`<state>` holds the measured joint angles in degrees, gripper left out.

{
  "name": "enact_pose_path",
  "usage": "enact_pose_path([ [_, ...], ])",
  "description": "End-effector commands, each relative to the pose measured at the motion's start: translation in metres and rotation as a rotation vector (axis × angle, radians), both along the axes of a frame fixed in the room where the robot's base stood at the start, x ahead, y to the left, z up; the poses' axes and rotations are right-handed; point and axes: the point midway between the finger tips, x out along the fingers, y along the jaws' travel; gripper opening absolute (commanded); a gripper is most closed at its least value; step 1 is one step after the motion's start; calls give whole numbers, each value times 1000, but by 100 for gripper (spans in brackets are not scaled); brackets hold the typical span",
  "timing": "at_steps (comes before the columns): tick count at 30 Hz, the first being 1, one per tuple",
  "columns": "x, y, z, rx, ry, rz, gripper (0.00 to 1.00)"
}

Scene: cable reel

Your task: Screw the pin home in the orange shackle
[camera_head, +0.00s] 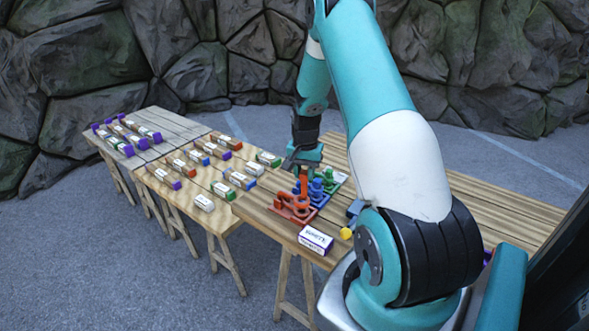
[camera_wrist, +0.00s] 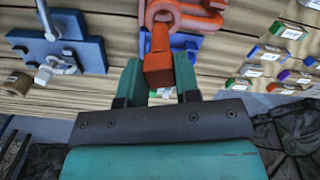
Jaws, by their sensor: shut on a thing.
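The orange shackle (camera_head: 289,207) stands on a red-orange base on the wooden table in the head view. Part of it shows at the top of the wrist view (camera_wrist: 185,14). The orange pin's block-shaped head (camera_wrist: 158,68) points toward my gripper (camera_wrist: 159,82). The two teal fingers stand on either side of the head, and my gripper is shut on it. In the head view my gripper (camera_head: 304,168) is above and behind the shackle. How deep the pin's thread sits cannot be told.
Blue shackles (camera_head: 318,188) stand close beside the orange one. A blue base with a grey fitting (camera_wrist: 60,50) lies left in the wrist view. A white labelled box (camera_head: 316,239) and a yellow piece (camera_head: 346,233) are near the front edge. Several small blocks lie on the left tables.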

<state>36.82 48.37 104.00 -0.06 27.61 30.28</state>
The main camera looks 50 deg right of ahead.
Motion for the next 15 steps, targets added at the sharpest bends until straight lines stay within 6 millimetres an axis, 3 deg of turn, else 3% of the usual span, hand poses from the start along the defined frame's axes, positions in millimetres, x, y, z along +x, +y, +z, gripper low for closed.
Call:
enact_pose_path([
  [15,6,9,-15,-1,-1,15,2],
])
